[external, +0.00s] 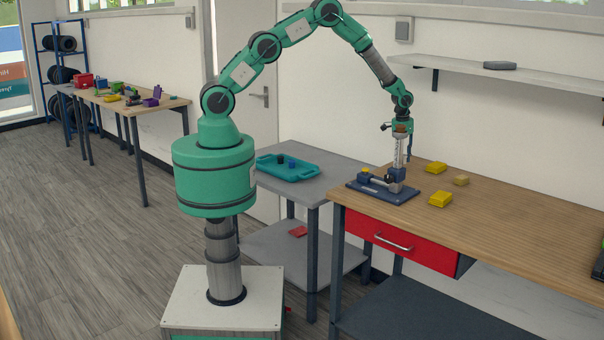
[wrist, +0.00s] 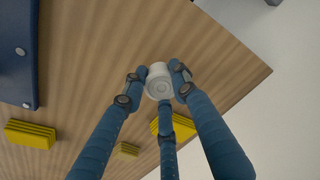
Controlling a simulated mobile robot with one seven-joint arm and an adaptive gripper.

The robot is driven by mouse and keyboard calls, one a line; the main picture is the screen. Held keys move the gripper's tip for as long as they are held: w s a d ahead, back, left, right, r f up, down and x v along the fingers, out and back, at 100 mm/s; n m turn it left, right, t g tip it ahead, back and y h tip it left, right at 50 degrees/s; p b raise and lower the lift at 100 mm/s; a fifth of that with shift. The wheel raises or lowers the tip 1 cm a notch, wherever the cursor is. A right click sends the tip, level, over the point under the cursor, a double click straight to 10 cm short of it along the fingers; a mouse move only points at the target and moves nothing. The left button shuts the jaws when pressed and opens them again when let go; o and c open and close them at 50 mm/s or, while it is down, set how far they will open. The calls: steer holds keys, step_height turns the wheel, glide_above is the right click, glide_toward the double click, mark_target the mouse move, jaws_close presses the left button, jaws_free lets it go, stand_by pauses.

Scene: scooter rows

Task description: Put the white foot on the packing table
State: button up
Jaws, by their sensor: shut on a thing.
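The white foot (wrist: 158,81) is a small round piece. In the wrist view it sits between the tips of my gripper's blue fingers, which are shut on it. Behind it in that view is the wooden tabletop (wrist: 105,60), close to a table edge. In the external view my gripper (external: 402,127) is over the left end of the wooden table (external: 510,215), at the blue fixture with a grey post (external: 385,188). I cannot make out the foot there. I cannot tell which table is the packing table.
Several yellow blocks (external: 440,199) lie on the wooden table right of the fixture. A grey table (external: 330,168) with a teal tray (external: 305,176) stands to the left. A wall shelf (external: 540,78) hangs above. The wooden table's middle is clear.

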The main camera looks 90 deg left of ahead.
steer(key=s+a+f+n+b, duration=0.1)
steer(key=s+a+n, duration=0.1)
steer(key=s+a, duration=0.95)
steer(key=s+a+f+n, duration=0.1)
steer(key=s+a+n, duration=0.2)
steer(key=s+a, duration=0.85)
steer(key=s+a+f+n+b, duration=0.15)
steer(key=s+a, duration=0.25)
steer(key=a, duration=1.4)
steer(key=s+a+n, duration=0.2)
steer(key=s+a, duration=0.4)
steer(key=s, duration=0.6)
steer(key=s+a+f+n, duration=0.1)
steer(key=s+a+n, duration=0.2)
steer(key=s, duration=1)
steer(key=s+a+n+g+b, duration=0.1)
steer(key=s+a+n, duration=0.2)
steer(key=s+a, duration=0.6)
steer(key=s, duration=0.4)
steer(key=shift+f, duration=0.2)
glide_above(272, 152)
steer(key=shift+s+a+f, duration=0.1)
steer(key=shift+f, duration=3.05)
steer(key=shift+f, duration=0.1)
steer(key=shift+f+b, duration=0.3)
steer(key=shift+f, duration=1.5)
steer(key=shift+f, duration=0.1)
